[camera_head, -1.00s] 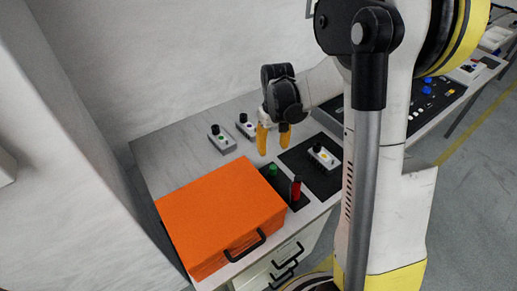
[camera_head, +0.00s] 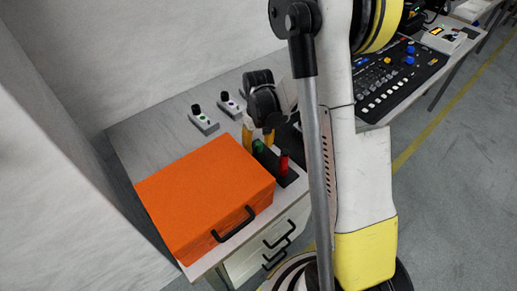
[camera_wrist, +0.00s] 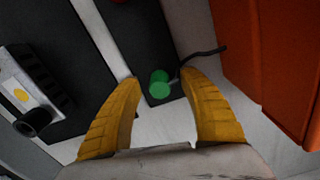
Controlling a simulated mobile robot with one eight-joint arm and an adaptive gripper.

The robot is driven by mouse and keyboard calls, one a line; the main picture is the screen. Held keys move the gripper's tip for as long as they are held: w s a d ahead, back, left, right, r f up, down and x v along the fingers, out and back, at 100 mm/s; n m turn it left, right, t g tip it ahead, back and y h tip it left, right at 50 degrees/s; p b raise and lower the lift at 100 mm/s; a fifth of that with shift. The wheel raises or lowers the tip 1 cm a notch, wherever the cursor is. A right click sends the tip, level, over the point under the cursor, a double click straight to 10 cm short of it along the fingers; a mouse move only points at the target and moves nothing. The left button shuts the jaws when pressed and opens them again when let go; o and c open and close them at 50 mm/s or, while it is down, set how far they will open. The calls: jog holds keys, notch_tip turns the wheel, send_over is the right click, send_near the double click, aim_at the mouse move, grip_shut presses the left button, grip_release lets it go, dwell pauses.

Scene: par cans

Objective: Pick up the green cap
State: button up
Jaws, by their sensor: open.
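The green cap (camera_head: 258,146) stands on a small dark plate beside the orange case. In the wrist view the green cap (camera_wrist: 160,88) shows as a round green top with a second green part just behind it, between the yellow fingertips. My gripper (camera_head: 258,140) is open, with its yellow fingers down around the cap's place in the head view. In the wrist view my gripper (camera_wrist: 160,80) has one finger on each side of the cap, with a gap to both and nothing held. The exact height of the fingertips over the cap is hard to tell.
The orange case (camera_head: 205,190) with a black handle stands close on the left. A red cap (camera_head: 284,163) shares the dark plate (camera_wrist: 147,40). Small grey control boxes (camera_head: 203,120) stand behind. A mixing console (camera_head: 400,80) lies to the right.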

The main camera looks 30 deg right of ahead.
jog(key=shift+r, duration=0.1)
grip_shut()
jog(key=shift+r+p, duration=0.4)
jog(key=shift+r, duration=0.2)
jog(key=r, duration=0.1)
jog(key=r+p, duration=0.2)
jog(key=r, duration=0.1)
jog(key=shift+s+d, duration=0.35)
jog(key=shift+d, duration=0.05)
jog(key=s+d+r+p, duration=0.5)
jog(key=s+d+r, duration=0.2)
jog(key=r, duration=0.1)
jog(key=shift+d+r, duration=0.4)
jog(key=shift+s, duration=0.1)
